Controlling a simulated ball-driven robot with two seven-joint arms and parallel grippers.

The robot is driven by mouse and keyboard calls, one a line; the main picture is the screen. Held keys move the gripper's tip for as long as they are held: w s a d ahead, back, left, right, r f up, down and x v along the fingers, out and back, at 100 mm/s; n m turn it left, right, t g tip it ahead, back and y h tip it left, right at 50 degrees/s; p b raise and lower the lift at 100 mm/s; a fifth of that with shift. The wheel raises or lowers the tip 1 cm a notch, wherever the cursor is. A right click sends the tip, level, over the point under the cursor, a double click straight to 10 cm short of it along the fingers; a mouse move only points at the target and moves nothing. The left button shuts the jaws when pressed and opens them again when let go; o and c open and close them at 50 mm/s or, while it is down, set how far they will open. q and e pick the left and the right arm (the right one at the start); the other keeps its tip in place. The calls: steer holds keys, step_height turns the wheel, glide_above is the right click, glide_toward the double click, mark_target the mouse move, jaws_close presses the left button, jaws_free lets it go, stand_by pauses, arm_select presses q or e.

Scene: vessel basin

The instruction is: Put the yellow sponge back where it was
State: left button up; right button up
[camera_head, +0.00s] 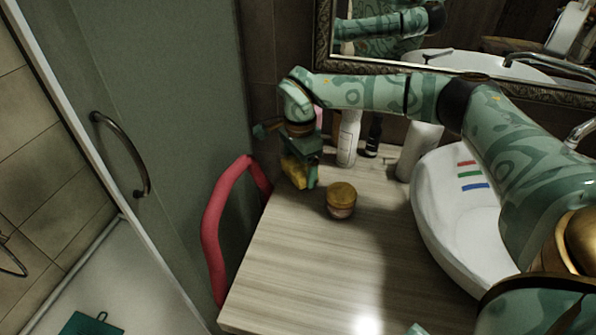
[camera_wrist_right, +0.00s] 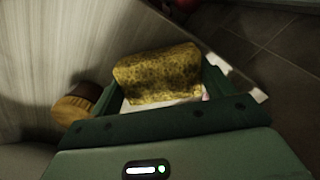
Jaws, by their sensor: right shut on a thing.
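The yellow sponge (camera_head: 296,172) is between the fingers of my right gripper (camera_head: 301,170), at the far left corner of the wooden counter (camera_head: 300,262). In the right wrist view the sponge (camera_wrist_right: 158,74) is speckled yellow with a pale underside, and the green fingers (camera_wrist_right: 160,95) stand on both sides of it. The right gripper is shut on it. I cannot tell whether the sponge touches the counter. My left gripper is not in view.
A round jar with a wooden lid (camera_head: 341,196) stands close right of the gripper. A white bottle (camera_head: 348,138), a dark bottle (camera_head: 374,134) and a white container (camera_head: 418,148) stand behind. The white basin (camera_head: 450,215) is right; a red rail (camera_head: 213,225) is left. The front counter is clear.

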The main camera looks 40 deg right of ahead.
mark_target(300, 164)
steer(key=shift+f, duration=0.6)
steer(key=shift+r, duration=0.2)
steer(key=o, duration=0.8)
steer(key=shift+f, duration=0.15)
step_height(300, 164, up, 11)
steer(key=p, duration=0.4)
steer(key=shift+r, duration=0.65)
